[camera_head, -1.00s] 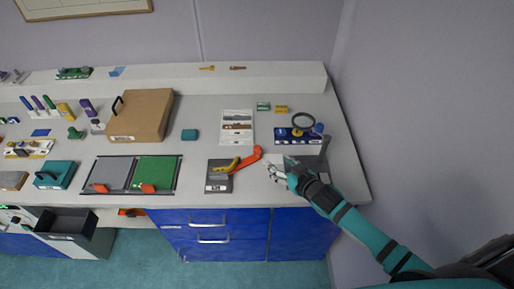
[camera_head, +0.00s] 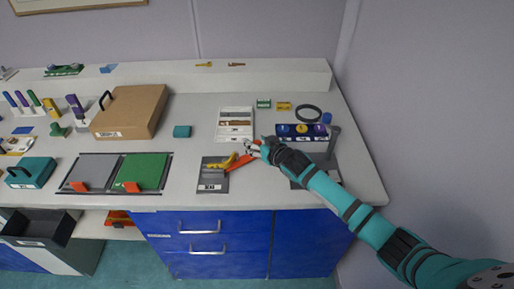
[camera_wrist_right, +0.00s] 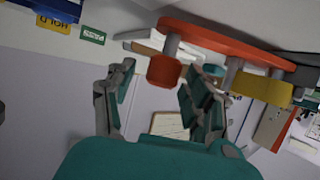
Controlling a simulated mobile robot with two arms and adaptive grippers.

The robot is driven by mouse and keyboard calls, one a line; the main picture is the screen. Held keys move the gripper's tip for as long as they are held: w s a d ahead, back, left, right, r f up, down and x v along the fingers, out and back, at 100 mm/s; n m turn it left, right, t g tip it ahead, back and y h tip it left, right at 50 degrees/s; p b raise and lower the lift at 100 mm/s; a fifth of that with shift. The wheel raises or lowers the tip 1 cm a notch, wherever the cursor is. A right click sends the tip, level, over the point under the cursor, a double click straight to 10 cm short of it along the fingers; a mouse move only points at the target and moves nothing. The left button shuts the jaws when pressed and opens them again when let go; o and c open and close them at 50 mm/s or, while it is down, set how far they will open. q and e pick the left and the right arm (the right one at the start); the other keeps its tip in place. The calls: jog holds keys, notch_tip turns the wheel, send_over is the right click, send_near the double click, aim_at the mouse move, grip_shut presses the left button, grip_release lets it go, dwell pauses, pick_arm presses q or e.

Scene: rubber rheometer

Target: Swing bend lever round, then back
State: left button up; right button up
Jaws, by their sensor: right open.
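The orange bend lever (camera_head: 243,161) sticks out up and to the right from a small dark grey bending fixture (camera_head: 211,176) near the bench's front edge. A yellow part (camera_head: 222,164) sits on the fixture beside the lever. My right gripper (camera_head: 254,148) is open at the lever's outer end, partly covering it. In the right wrist view, the lever (camera_wrist_right: 225,43) crosses above the fingers, and its orange end knob (camera_wrist_right: 163,71) shows between the two open fingers (camera_wrist_right: 160,92). Whether they touch the knob I cannot tell. My left gripper is out of view.
A blue rack with round samples (camera_head: 302,132) and a black ring (camera_head: 308,112) lie behind my right forearm. A white tray (camera_head: 235,123) is behind the lever. A framed pair of grey and green plates (camera_head: 112,172) lies to the left, with bare bench between.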

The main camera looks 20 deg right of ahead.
grip_shut()
dwell(0.4)
